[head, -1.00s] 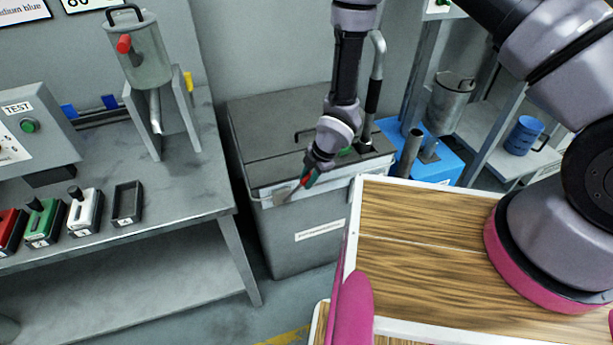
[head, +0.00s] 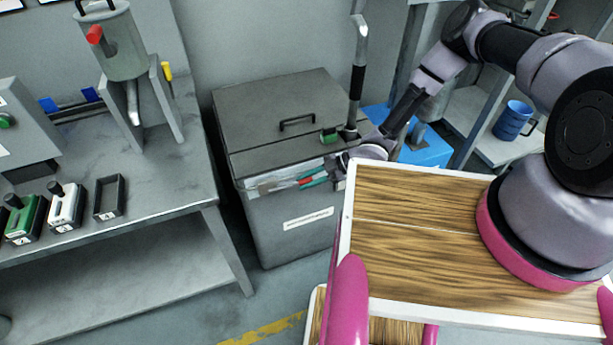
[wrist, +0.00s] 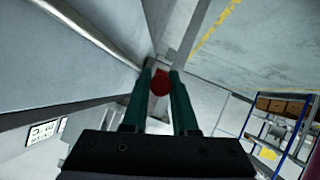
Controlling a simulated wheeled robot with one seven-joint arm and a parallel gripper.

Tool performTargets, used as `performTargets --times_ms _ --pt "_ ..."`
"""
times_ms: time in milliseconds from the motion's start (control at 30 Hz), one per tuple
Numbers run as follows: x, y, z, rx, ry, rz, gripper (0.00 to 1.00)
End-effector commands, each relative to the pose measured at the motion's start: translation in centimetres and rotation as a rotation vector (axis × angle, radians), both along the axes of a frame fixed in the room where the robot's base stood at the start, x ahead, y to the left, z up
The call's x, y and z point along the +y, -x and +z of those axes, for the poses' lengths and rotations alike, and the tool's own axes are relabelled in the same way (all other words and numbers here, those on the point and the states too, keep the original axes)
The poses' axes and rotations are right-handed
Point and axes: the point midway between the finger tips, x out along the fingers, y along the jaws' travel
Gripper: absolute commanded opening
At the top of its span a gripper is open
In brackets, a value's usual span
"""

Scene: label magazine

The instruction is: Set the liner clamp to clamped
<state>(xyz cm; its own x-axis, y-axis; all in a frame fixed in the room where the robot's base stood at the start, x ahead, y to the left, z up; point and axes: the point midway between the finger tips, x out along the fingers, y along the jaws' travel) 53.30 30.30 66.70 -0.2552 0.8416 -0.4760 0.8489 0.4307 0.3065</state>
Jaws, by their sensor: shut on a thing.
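The grey lidded bin (head: 290,222) stands beside the bench. A pale strip, perhaps the liner edge or clamp bar (head: 268,184), runs along its upper front. A small red knob (head: 304,182) shows at this edge; I take it for the liner clamp's handle. My gripper (head: 310,180) comes from the right, its green fingers pointing left at the bin's front. In the wrist view, the fingers (wrist: 160,76) are closed around the red knob (wrist: 160,84). The clamp's lever is mostly hidden, and I cannot tell its exact position.
A bench (head: 165,195) with small boxes stands left, with a grey canister (head: 112,45) on it. An upright black-gripped lever (head: 357,85) rises at the bin's right. My wood-topped base fills the lower right.

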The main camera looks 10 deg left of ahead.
Motion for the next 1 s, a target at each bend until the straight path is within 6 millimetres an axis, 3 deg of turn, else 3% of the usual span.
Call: performTargets --times_ms 200,767,800,833,867,1000 --pt "-0.01 -0.06 -1.08 0.039 -0.059 -0.003 0.0" --pt "-0.02 -0.01 -1.45 0.053 -0.08 -0.003 0.0" --pt "-0.02 0.0 -1.47 0.054 -0.079 -0.002 0.38" --pt "-0.03 -0.01 -1.46 0.053 -0.08 -0.003 0.5" --pt "-0.02 0.0 -1.45 0.053 -0.081 -0.001 0.56" --pt "0.03 0.03 -1.36 0.053 -0.083 -0.001 0.56"
